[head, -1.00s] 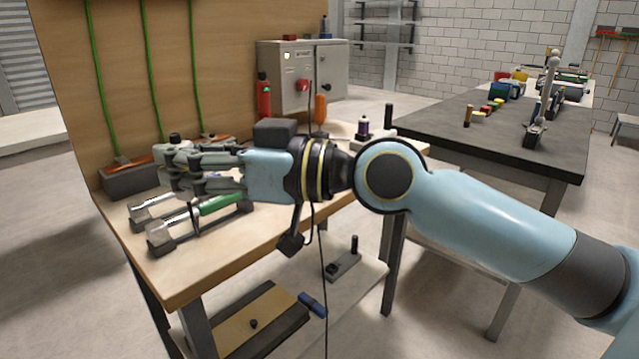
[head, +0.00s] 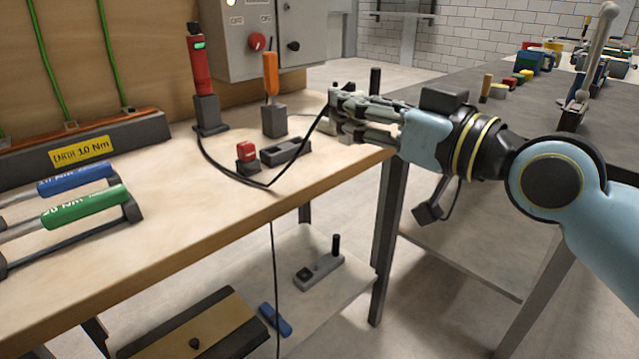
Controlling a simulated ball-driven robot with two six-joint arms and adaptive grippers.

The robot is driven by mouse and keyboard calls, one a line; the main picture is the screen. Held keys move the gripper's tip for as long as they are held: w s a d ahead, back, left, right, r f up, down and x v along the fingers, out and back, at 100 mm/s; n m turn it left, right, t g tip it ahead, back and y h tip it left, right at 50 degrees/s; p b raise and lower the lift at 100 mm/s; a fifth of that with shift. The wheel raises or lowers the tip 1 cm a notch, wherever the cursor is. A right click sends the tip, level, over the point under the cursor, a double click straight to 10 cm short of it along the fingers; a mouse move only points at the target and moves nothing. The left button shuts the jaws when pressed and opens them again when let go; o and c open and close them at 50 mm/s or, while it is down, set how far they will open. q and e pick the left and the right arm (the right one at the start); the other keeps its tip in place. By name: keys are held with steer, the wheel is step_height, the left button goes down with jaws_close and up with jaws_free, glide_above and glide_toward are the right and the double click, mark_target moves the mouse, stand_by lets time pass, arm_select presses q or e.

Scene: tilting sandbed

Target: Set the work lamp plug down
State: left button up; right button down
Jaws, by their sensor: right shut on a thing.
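My right gripper (head: 340,112) is at the right end of the wooden bench (head: 190,215), pointing left, with its fingers shut. A black cable (head: 294,158) runs up from the bench into the fingers. The work lamp plug is hidden between the fingers, at the cable's end. I cannot tell whether the plug touches the bench top. The cable's other end leads to a red lamp-like body with a green light (head: 200,70) in a dark stand. My left gripper is not in view.
Left of the gripper stand an orange-handled tool (head: 270,75) in a block, a grey slotted block (head: 286,151) and a small red-topped block (head: 247,157). Blue (head: 75,180) and green (head: 86,207) handled tools lie at left. The bench's front middle is clear.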

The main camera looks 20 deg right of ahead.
steer(key=w+a+f+b, duration=0.1)
steer(key=w+a+f, duration=0.1)
steer(key=w, duration=0.1)
steer(key=w+a+f+b, duration=0.1)
steer(key=w+a+f, duration=0.1)
steer(key=w, duration=0.1)
steer(key=w+a+f+b, duration=0.1)
steer(key=w+a+f, duration=0.1)
steer(key=w, duration=0.1)
steer(key=shift+f+b, duration=0.15)
steer(key=shift+b, duration=0.2)
steer(key=shift+w+a+f, duration=0.15)
steer(key=shift+w+f, duration=0.05)
steer(key=shift+w, duration=0.05)
steer(key=shift+w+f, duration=0.15)
steer(key=shift+f, duration=0.05)
step_height(320, 180, down, 3)
steer(key=shift+r+b, duration=0.1)
steer(key=shift+b, duration=0.6)
steer(key=shift+f, duration=0.5)
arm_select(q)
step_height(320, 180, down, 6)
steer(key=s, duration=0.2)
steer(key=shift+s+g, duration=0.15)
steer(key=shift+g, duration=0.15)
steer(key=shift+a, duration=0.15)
arm_select(e)
steer(key=shift+r, duration=0.1)
